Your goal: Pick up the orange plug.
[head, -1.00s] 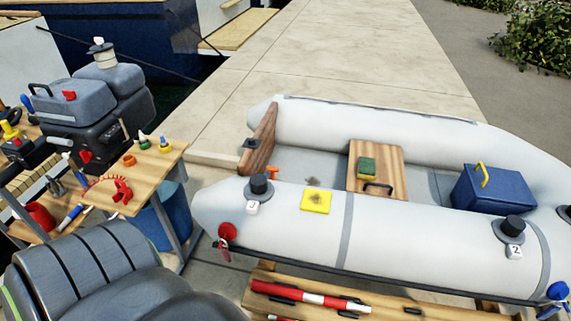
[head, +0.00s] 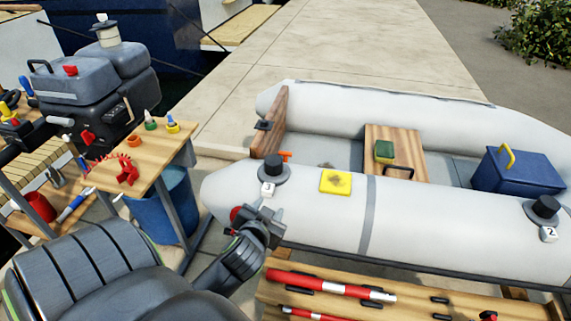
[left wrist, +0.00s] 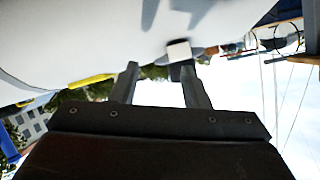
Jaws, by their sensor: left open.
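A small orange T-shaped piece, which looks like the orange plug (head: 285,156), is inside the grey inflatable boat near its wooden transom, just behind the near tube. My left gripper (head: 268,214) is in front of the near tube, below the black valve cap marked 3, apart from the plug. In the left wrist view my left gripper (left wrist: 160,82) has its two fingers spread with nothing held between them. The plug cannot be made out there. My right gripper is not in view.
The near boat tube (head: 320,217) stands between my left gripper and the plug. A black valve cap (head: 273,169) and yellow pad (head: 336,181) sit on it. The wooden transom (head: 270,125) is behind. A wooden table (head: 150,160) stands left, with an orange ring (head: 134,140).

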